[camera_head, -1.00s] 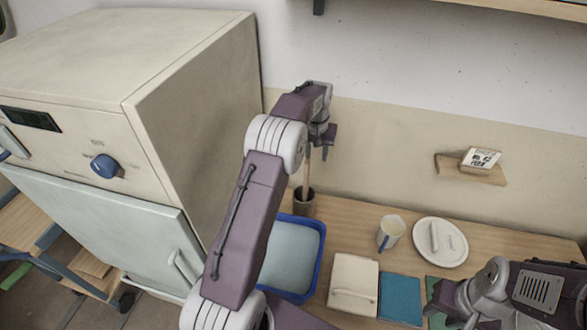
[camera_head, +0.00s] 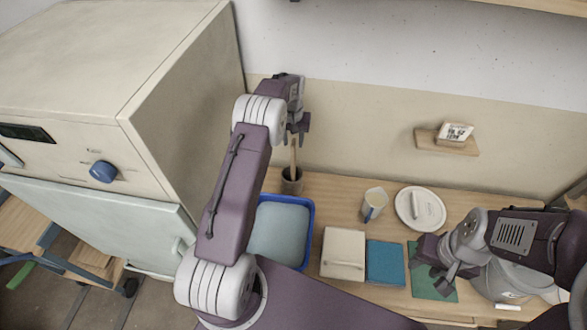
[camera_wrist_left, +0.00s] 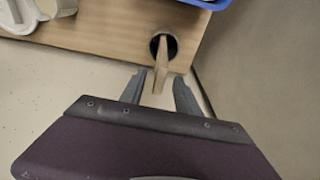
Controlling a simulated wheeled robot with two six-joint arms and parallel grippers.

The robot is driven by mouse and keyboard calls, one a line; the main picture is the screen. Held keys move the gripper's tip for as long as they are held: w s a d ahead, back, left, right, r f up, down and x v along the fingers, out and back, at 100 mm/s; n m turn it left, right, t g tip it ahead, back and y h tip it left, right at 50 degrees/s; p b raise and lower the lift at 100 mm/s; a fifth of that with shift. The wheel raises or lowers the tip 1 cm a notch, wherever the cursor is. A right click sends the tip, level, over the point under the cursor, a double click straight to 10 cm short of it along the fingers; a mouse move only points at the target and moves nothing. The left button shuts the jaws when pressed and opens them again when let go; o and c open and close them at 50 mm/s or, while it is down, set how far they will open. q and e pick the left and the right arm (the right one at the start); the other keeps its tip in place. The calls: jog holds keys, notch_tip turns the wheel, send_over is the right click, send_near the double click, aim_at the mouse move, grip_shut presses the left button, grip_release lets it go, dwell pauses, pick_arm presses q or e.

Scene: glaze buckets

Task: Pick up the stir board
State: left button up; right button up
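The stir board (camera_head: 293,155), a thin wooden stick, stands upright in a dark cup (camera_head: 291,186) at the back left of the table. My left gripper (camera_head: 299,125) is above the cup at the stick's upper end. In the left wrist view the board (camera_wrist_left: 160,75) shows between the two open fingers of the left gripper (camera_wrist_left: 160,93), with gaps on both sides. The board's lower end is hidden inside the cup (camera_wrist_left: 170,43). My right gripper (camera_head: 434,269) is over a green tile (camera_head: 430,278) at the right; its fingers look apart and empty.
A blue-rimmed tub (camera_head: 307,235) stands in front of the cup. A white mug (camera_head: 374,203), a round white lid (camera_head: 402,211), a cream square lid (camera_head: 335,243) and a teal tile (camera_head: 385,263) lie to the right. A large kiln (camera_head: 170,120) stands left of the table.

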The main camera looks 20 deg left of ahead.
pick_arm(q)
notch_tip(320, 180, down, 4)
jog(key=shift+w+f+p, duration=0.1)
jog(key=shift+f+p, duration=0.15)
jog(key=shift+p, duration=0.7)
jog(key=shift+w+f, duration=0.1)
jog(key=shift+f, duration=0.35)
grip_shut()
